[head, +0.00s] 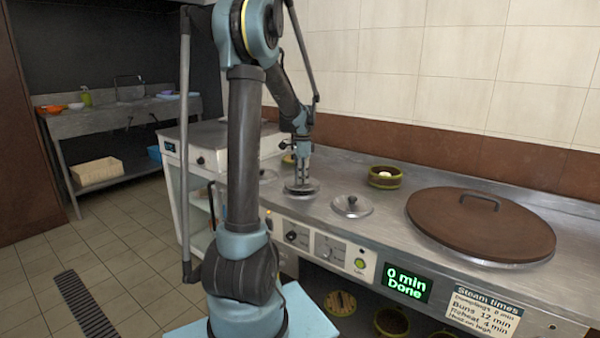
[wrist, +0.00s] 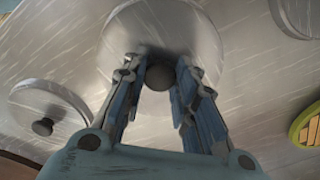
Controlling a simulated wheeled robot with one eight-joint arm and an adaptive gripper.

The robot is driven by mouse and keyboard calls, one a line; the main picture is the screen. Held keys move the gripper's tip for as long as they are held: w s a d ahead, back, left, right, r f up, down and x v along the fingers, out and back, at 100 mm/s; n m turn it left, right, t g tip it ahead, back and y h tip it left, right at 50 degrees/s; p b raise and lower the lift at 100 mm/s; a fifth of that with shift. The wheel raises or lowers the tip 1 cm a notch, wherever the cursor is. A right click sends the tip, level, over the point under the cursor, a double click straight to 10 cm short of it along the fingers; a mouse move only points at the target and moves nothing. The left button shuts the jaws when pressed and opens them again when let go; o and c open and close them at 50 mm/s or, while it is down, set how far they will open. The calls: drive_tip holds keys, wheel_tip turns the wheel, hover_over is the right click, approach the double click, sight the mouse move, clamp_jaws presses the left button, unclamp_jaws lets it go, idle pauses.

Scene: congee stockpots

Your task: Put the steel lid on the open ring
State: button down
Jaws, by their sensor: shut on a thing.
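My gripper (head: 300,181) is shut on the dark knob (wrist: 160,77) of a round steel lid (head: 301,190). The lid also shows in the wrist view (wrist: 150,25), level or nearly so. It is at or just above the steel counter; I cannot tell if it touches. A second steel lid (head: 352,206) with a dark knob lies to its right, and at the left of the wrist view (wrist: 62,108). A round steel shape (wrist: 297,15) is cut off at the wrist view's top right; I cannot tell if it is the open ring. No open ring is clearly seen.
A large brown lid (head: 480,222) with a bar handle covers the right of the counter (head: 335,170). A green-rimmed bowl (head: 385,178) with a pale item stands at the back. A yellow-green basket (wrist: 308,127) is at the wrist view's right edge. A timer display (head: 407,283) is on the front.

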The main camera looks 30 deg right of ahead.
drive_tip(key=shift+f, duration=0.5)
drive_tip(key=shift+f, duration=0.55)
idle(1.4)
drive_tip(key=c, duration=1.6)
unclamp_jaws()
drive_tip(key=shift+o, duration=0.2)
drive_tip(key=shift+r, duration=0.15)
drive_tip(key=shift+r, duration=5.4)
